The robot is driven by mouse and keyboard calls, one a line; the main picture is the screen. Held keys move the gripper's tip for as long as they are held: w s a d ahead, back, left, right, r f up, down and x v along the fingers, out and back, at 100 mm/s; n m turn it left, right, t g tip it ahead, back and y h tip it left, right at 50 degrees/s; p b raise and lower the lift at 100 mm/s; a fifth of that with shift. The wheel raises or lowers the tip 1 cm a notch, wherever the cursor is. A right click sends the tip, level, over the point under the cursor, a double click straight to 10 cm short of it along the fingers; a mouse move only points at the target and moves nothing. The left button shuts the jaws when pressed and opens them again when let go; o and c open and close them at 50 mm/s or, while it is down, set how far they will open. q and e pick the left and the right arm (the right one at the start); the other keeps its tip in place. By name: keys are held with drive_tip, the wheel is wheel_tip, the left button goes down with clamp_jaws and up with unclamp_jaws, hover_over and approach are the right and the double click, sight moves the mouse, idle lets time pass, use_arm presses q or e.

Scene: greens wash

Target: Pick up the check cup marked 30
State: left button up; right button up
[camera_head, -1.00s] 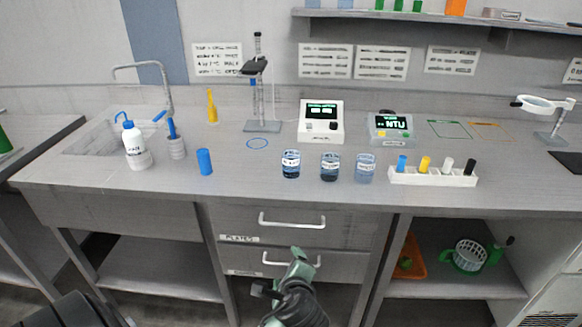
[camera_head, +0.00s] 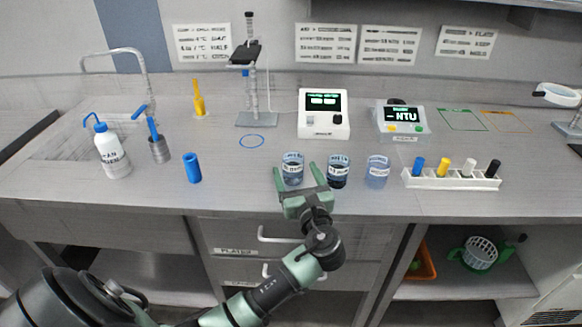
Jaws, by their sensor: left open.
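Three small glass cups with white labels stand in a row on the bench: a left cup (camera_head: 292,166), a middle cup (camera_head: 339,172) and a right cup (camera_head: 377,171). The label print is too small to read, so I cannot tell which is marked 30. My left gripper (camera_head: 298,174) is open at the left cup, one finger on each side of it in the picture. I cannot tell whether the fingers reach around it or stop in front. My right gripper is not in view.
A white rack (camera_head: 450,180) with coloured vials stands to the right, and a blue cylinder (camera_head: 192,168) to the left. A white meter (camera_head: 324,114) and a turbidity meter (camera_head: 401,121) stand behind the cups. The bench between the blue cylinder and left cup is clear.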

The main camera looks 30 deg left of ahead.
sight(291, 159)
use_arm(q)
drive_tip(key=shift+x, duration=0.9)
drive_tip(key=x, duration=0.3)
drive_tip(key=shift+w+a+f+p, duration=0.1)
drive_tip(key=shift+w+a+p, duration=0.2)
drive_tip(key=shift+p, duration=0.1)
drive_tip(key=shift+w+a, duration=0.15)
drive_tip(key=shift+c, duration=0.9)
drive_tip(key=c, duration=1.4)
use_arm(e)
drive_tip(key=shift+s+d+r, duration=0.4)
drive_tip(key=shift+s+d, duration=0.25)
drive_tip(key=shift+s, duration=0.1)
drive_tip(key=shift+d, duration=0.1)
